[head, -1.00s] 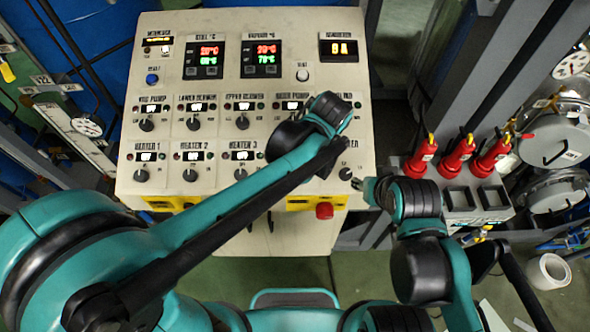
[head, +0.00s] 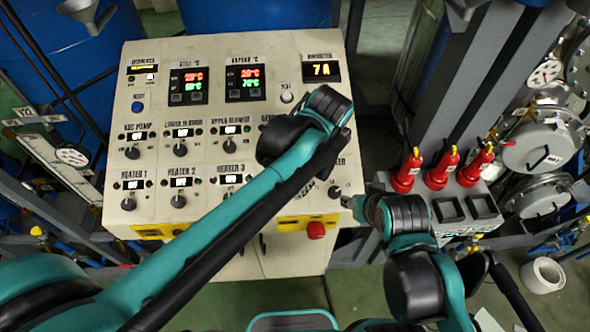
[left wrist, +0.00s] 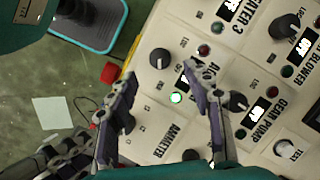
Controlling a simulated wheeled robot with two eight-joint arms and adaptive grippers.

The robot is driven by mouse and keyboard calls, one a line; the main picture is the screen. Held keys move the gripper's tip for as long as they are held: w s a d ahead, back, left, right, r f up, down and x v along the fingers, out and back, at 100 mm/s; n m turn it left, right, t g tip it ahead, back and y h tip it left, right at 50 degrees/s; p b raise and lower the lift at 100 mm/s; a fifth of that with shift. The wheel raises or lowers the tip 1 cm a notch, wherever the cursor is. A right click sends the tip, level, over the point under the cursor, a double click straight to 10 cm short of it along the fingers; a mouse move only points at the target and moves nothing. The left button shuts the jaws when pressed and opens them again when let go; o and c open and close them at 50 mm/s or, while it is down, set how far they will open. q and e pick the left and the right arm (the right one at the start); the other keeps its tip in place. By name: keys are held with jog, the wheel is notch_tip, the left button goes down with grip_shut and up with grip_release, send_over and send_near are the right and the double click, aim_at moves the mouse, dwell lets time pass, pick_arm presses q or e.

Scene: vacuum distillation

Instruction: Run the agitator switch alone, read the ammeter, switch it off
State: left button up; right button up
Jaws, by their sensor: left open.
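The agitator switch (left wrist: 160,58) is a black knob on the cream panel in the left wrist view. A green lamp (left wrist: 176,98) beside its partly covered label is lit. My left gripper (left wrist: 165,92) is open and empty over this area, its fingers apart.
The gear pump knob (left wrist: 238,101) lies beside the left gripper's right finger. A red button (head: 316,230) sits on the panel's front edge. Red-handled items (head: 441,168) stand in a rack at the right. Green floor (head: 225,305) shows in front of the panel.

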pick_arm(q)
jog(key=v, duration=0.5)
jog(key=shift+r, duration=0.2)
dwell(0.3)
